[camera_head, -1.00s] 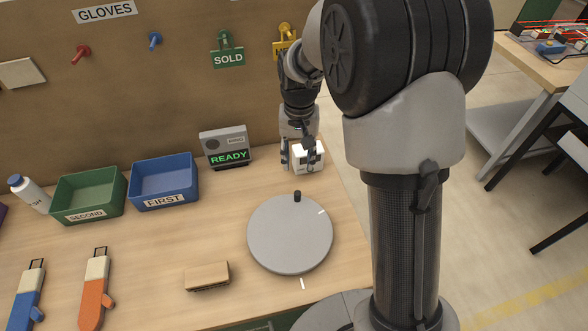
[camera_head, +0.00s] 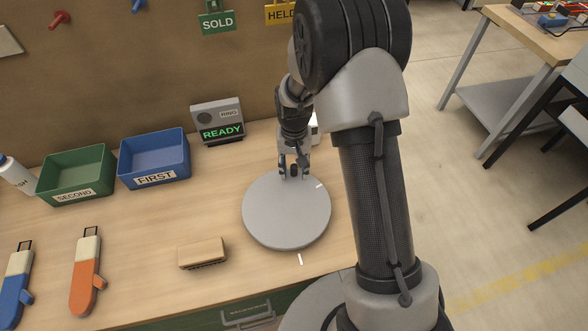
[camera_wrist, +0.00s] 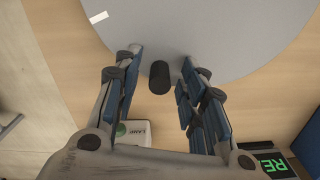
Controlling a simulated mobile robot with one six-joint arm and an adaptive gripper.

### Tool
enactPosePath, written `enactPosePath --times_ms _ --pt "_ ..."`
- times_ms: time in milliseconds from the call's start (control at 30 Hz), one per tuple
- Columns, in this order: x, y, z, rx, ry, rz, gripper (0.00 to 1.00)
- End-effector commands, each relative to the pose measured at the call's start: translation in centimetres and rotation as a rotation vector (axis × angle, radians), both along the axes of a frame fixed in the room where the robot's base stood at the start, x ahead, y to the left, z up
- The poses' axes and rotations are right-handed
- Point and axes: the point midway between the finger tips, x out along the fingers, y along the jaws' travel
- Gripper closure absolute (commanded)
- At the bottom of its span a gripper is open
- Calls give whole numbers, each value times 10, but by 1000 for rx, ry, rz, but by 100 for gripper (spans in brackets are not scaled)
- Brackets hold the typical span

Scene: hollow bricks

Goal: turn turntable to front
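The round grey turntable (camera_head: 286,212) lies on the wooden bench. Its black peg (camera_head: 293,170) stands at the far edge of the disc. A white mark (camera_head: 319,186) is on the disc's right rim, and another white mark (camera_head: 300,259) is on the bench in front of it. My gripper (camera_head: 294,168) is at the peg, pointing down. In the wrist view the peg (camera_wrist: 159,77) stands between the open fingers (camera_wrist: 158,80), with a gap on both sides. The turntable (camera_wrist: 215,30) fills the top of that view.
A white box (camera_head: 314,130) stands behind my gripper, partly hidden. The READY device (camera_head: 218,122), blue FIRST bin (camera_head: 154,158) and green SECOND bin (camera_head: 76,174) stand at the back. A brush-like block (camera_head: 202,252) lies left of the turntable.

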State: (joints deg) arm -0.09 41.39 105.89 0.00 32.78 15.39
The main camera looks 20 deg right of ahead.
Motion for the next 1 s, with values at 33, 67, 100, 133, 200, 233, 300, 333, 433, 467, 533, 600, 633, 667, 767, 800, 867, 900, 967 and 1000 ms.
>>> enactPosePath --times_ms 33,67,100,133,200,233,300,333,433,467,533,600,633,667,767,800,867,900,967,1000 --pt "0 0 -3 0 0 0 62" --pt "0 0 -4 0 -1 0 62" --pt "0 0 -5 0 -1 0 62" --pt "1 0 -5 -1 -2 0 62" --pt "1 0 -5 0 -2 0 62" --pt "1 0 -5 0 -2 0 62" --pt "1 0 -5 0 -2 0 62" --pt "1 0 -5 -1 -2 0 62" --pt "0 0 -5 -1 -2 0 67" --pt "0 0 -5 0 -1 0 69" --pt "0 0 -5 0 -1 0 74" --pt "0 0 -5 0 -1 0 79" --pt "0 0 -5 0 -1 0 81" --pt "0 0 -5 0 -1 0 83" --pt "0 0 -5 0 -1 0 89" --pt "0 0 -5 0 -1 0 92" --pt "0 0 -5 0 -1 0 96" --pt "0 0 -5 0 -1 0 99" --pt "0 0 -5 0 -1 0 100" --pt "0 0 -5 0 -1 0 100"
